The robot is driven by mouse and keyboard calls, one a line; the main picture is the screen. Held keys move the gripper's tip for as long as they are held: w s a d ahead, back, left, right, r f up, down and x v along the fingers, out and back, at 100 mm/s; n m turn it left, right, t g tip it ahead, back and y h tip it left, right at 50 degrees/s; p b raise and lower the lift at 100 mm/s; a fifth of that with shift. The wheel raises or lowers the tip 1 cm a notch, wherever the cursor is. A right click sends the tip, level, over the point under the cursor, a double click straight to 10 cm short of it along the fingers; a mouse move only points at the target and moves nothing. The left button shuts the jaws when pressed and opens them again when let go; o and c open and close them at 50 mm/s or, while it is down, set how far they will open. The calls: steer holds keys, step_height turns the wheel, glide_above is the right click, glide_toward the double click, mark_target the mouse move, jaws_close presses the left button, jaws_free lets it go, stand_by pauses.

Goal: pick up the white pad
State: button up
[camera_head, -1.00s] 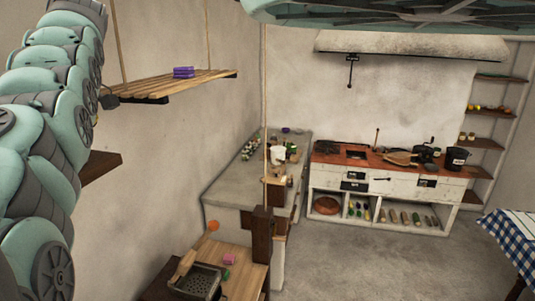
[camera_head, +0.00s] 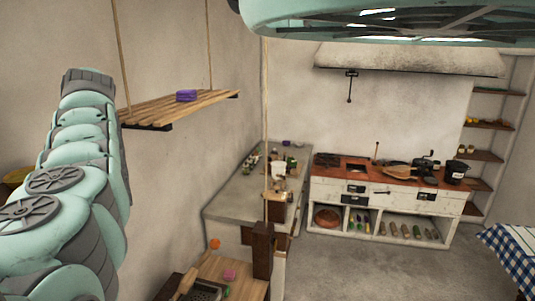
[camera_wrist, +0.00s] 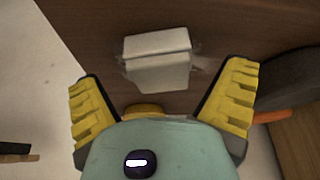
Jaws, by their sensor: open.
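The white pad (camera_wrist: 157,62) is a small pale block with a lighter upper face, on a brown wooden surface (camera_wrist: 90,22) in the wrist view. My gripper (camera_wrist: 163,98) has its two yellow fingers spread wide, one low to each side of the pad. The pad lies ahead of the fingers, roughly centred between them, and nothing is held. A yellow rounded thing (camera_wrist: 144,111) shows partly behind my gripper's palm. I cannot pick out the white pad or my gripper's fingers in the head view.
A dark rounded object (camera_wrist: 292,78) and an orange piece (camera_wrist: 271,116) lie right of my gripper in the wrist view. The head view shows a hanging slatted shelf (camera_head: 170,107) with a purple block (camera_head: 186,96), a grey counter (camera_head: 235,196) and a checked cloth (camera_head: 515,250).

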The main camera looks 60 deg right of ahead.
steer(key=shift+w+a+f+p, duration=0.15)
steer(key=shift+f+p, duration=0.45)
steer(key=c, duration=1.4)
steer(key=shift+o, duration=0.2)
steer(key=shift+a+r, duration=0.1)
